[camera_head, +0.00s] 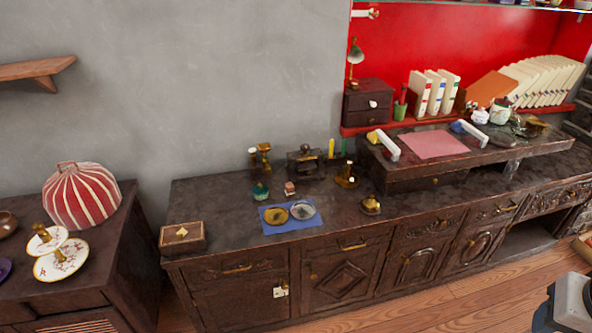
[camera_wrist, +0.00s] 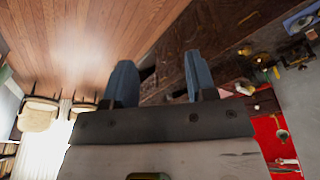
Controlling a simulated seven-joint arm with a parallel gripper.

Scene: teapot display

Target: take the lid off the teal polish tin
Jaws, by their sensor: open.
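A small teal tin (camera_head: 260,190) stands on the dark wooden sideboard, just behind a blue mat (camera_head: 268,230). It is too small to make out its lid clearly. A gold disc (camera_head: 276,215) and a pale silvery disc (camera_head: 303,210) lie on the mat. My gripper (camera_wrist: 160,82) shows in the wrist view with two blue fingers spread apart and nothing between them. It points towards the wooden floor and the sideboard front, away from the tin. The head view does not clearly show my gripper. The blue mat also shows at the wrist view's upper right (camera_wrist: 300,20).
A small wooden box (camera_head: 182,238) stands at the sideboard's left end. A raised shelf with a pink mat (camera_head: 433,144) is to the right.

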